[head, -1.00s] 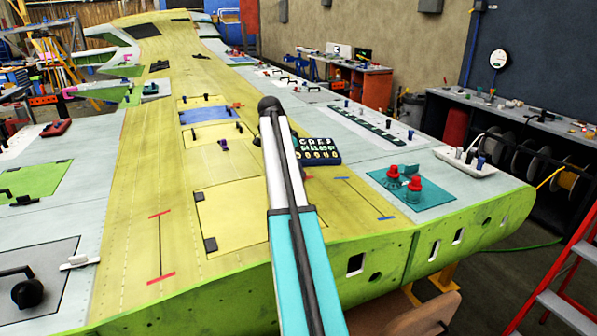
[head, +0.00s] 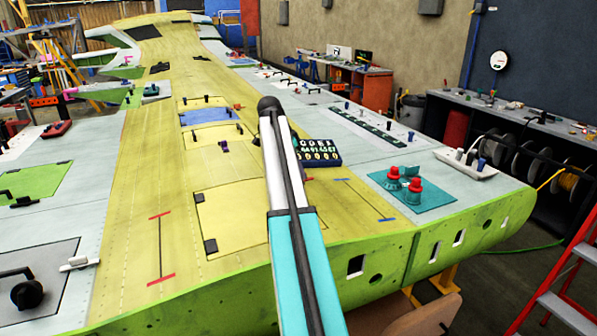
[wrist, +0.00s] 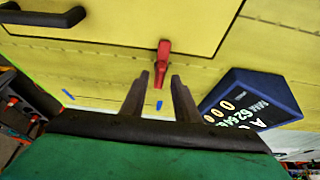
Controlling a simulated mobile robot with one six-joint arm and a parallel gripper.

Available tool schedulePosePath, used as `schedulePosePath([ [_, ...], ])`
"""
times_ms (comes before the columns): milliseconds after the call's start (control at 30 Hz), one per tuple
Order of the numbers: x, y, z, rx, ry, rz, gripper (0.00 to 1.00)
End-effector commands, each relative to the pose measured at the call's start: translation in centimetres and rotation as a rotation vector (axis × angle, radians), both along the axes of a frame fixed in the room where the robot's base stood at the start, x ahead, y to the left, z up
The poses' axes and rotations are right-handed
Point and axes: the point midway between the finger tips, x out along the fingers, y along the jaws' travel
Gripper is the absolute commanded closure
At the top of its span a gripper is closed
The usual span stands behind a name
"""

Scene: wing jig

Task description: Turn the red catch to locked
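The red catch (wrist: 163,58) shows in the wrist view near the middle, at the lower edge of a yellow panel (wrist: 120,22). Its narrow end points down in the picture, toward my gripper. My gripper (wrist: 160,82) is open, with its two dark fingers spread. The catch's narrow end lies just ahead of the gap between the fingertips; I cannot tell whether they touch. In the head view my own arm hides the catch and the gripper.
A dark blue block (wrist: 250,103) with white letters and digits lies right of the fingers; it also shows in the head view (head: 319,152). A black handle (wrist: 42,17) is at the upper left of the wrist view. A teal plate (head: 435,199) with red knobs stands farther right.

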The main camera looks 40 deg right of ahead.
Motion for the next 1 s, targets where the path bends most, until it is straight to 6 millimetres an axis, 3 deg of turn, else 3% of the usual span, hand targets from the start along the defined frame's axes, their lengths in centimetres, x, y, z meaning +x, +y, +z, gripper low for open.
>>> schedulePosePath([
  [267,0.5,0.9,2.4,-0.002,-0.001,0.001,0.72],
  [800,1.7,3.7,9.8,-0.002,-0.002,0.001,0.72],
  [1000,2.0,4.4,11.7,-0.001,-0.002,0.001,0.72],
])
